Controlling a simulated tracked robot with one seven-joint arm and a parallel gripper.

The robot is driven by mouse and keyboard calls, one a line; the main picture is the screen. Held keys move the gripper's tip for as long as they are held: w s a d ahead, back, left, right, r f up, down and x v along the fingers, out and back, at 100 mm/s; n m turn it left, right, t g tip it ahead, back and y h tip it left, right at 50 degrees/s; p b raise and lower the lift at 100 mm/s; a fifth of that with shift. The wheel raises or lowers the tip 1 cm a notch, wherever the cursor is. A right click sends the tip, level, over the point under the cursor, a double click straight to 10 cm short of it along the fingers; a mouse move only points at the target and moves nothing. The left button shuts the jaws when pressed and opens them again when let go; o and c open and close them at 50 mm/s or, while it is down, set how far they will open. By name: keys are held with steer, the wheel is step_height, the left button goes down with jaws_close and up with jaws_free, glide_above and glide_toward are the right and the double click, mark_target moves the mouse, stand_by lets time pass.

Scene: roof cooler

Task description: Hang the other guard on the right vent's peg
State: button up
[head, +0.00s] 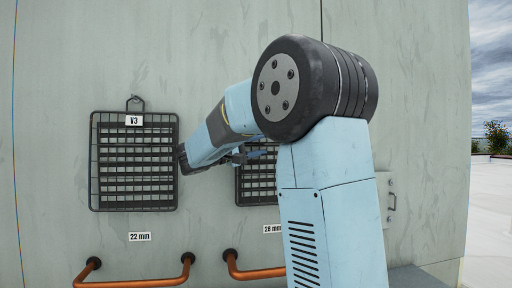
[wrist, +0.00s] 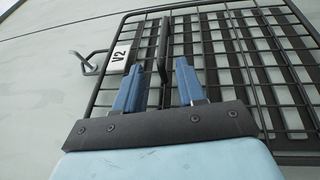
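A black wire guard marked V2 (wrist: 275,85) fills much of the wrist view, in front of a slatted vent. A metal loop (wrist: 90,62) shows beside its label, with a peg-like end at it; whether the loop is fully around the peg is unclear. My gripper (wrist: 160,75) has its two blue fingers apart. A dark upright bar of the guard stands in the gap between them, with no clear contact. In the head view, the right guard and vent (head: 257,190) show below my arm; their top and the peg are hidden. My gripper (head: 245,155) is mostly hidden there.
A guard marked V3 (head: 134,165) hangs over the left vent from its peg (head: 134,100). Copper pipes (head: 135,283) stick out below both vents. Open roof lies far right.

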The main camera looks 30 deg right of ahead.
steer(key=shift+a, duration=0.1)
steer(key=a+f, duration=0.2)
steer(key=a, duration=1.1)
steer(key=shift+s+a, duration=0.2)
steer(key=shift+s, duration=0.25)
steer(key=s+d+f+n+y, duration=0.1)
steer(key=s+d+f+y, duration=0.4)
steer(key=s, duration=0.3)
steer(key=s+d+f+y, duration=0.3)
steer(key=s+f+y, duration=0.1)
steer(key=s+f, duration=0.25)
steer(key=s+a+f+m+t+y, duration=0.2)
steer(key=s+a+f+t+y, duration=0.2)
steer(key=s+a+f+y, duration=0.5)
steer(key=s+f+y, duration=0.1)
steer(key=s, duration=0.3)
steer(key=shift+s+f+y, duration=0.2)
steer(key=shift+f+y, duration=0.15)
steer(key=shift+y, duration=0.05)
